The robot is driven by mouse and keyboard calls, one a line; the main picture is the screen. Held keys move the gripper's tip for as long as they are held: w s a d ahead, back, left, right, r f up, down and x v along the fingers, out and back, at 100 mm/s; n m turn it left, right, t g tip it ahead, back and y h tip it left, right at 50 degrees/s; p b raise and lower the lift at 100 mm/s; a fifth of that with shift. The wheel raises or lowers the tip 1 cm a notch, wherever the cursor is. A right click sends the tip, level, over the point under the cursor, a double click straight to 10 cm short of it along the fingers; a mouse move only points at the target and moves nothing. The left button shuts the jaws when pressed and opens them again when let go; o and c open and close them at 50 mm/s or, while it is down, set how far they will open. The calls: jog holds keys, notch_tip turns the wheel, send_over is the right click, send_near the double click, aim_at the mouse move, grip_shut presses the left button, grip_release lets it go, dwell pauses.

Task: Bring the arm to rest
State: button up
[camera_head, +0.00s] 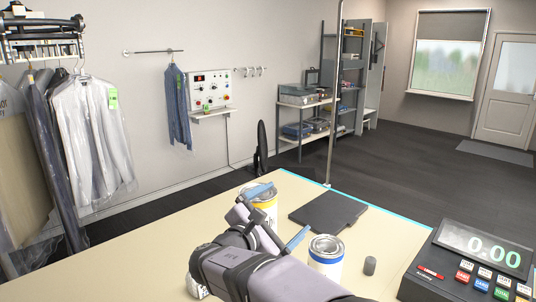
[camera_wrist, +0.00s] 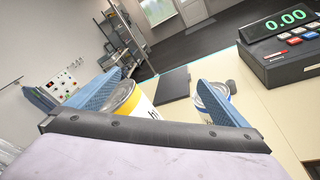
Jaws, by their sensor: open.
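My gripper (camera_head: 281,214) is over the pale counter (camera_head: 130,262), its blue fingers spread apart. In the wrist view the gripper (camera_wrist: 158,95) is open too. A yellow-and-white can (camera_head: 268,205) stands just beyond the fingers; in the wrist view the can (camera_wrist: 140,108) shows between them, nearer the left one. I cannot tell whether a finger touches it. A white can with a blue band (camera_head: 327,258) stands to the right of the gripper, partly behind the right finger in the wrist view. My arm reaches in from the bottom edge and hides part of the counter.
A dark flat pad (camera_head: 328,211) lies near the blue-edged far side. A small grey cylinder (camera_head: 370,266) and a black cash register (camera_head: 470,260) stand at the right. A white object (camera_head: 196,289) is mostly hidden by my arm. Garments (camera_head: 90,140) hang at left; the counter's left is clear.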

jog(key=s+d+f+m+g+y, duration=0.2)
jog(key=s+d+f+m+g, duration=0.75)
jog(key=s+d+f, duration=0.65)
jog(key=s+a+f+m+g+y+p, duration=0.1)
jog(key=s+a+f+m+g+y, duration=0.15)
jog(key=s+f+m, duration=0.45)
jog(key=s+a+f+m+g+y+p, duration=0.1)
jog(key=s+a+f+m+g+y, duration=0.2)
jog(key=s+m, duration=0.45)
notch_tip(320, 180, down, 52)
jog(key=s+d+n+t+y+b, duration=0.1)
jog(key=b, duration=5.1)
jog(key=shift+n, duration=0.4)
